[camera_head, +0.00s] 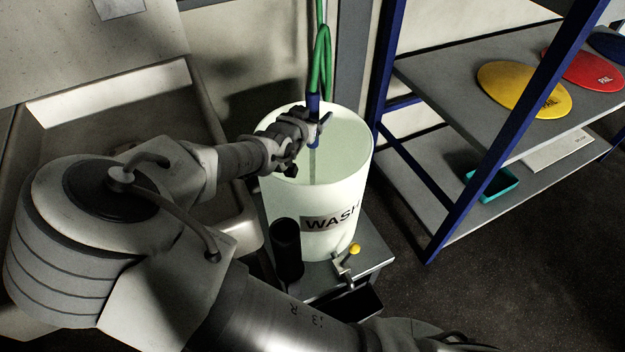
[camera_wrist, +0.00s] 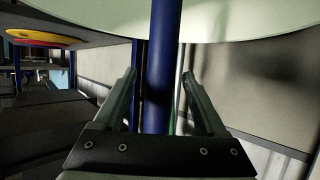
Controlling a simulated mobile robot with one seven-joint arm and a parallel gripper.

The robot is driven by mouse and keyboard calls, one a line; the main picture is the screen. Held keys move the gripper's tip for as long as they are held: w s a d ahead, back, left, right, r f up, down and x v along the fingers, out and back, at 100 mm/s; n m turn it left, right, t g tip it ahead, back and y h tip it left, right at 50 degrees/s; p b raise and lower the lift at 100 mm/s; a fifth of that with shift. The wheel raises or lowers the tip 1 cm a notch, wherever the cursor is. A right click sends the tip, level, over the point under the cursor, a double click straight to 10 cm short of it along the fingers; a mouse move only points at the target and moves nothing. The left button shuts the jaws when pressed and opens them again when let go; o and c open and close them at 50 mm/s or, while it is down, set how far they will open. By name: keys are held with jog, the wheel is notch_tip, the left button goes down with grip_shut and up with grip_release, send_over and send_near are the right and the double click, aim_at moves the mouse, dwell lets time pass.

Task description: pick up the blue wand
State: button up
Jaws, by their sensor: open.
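The blue wand (camera_head: 313,103) stands upright over the mouth of the white drum (camera_head: 318,200) marked WASH. A green hose (camera_head: 322,60) rises from its top, and a thin grey rod runs from it down into the drum. My gripper (camera_head: 317,127) is at the wand, above the drum's opening. In the wrist view, the wand (camera_wrist: 161,60) passes between the two fingers of my gripper (camera_wrist: 159,80), which are open, with gaps visible on both sides. Part of the wand is hidden by the gripper in the head view.
The drum stands on a grey stand (camera_head: 372,262), with a yellow-handled tap (camera_head: 354,250) in front and a black cylinder (camera_head: 287,250) beside it. A sink (camera_head: 110,125) is at left. A blue-posted shelf (camera_head: 440,85) at right holds coloured discs and a teal tray (camera_head: 493,186).

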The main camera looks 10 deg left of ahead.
aim_at(312, 91)
jog(key=shift+c, duration=0.3)
grip_shut()
jog(key=shift+r, duration=0.1)
notch_tip(312, 91, up, 10)
jog(key=p, duration=0.5)
jog(key=shift+p, duration=0.3)
jog(key=shift+r, duration=0.1)
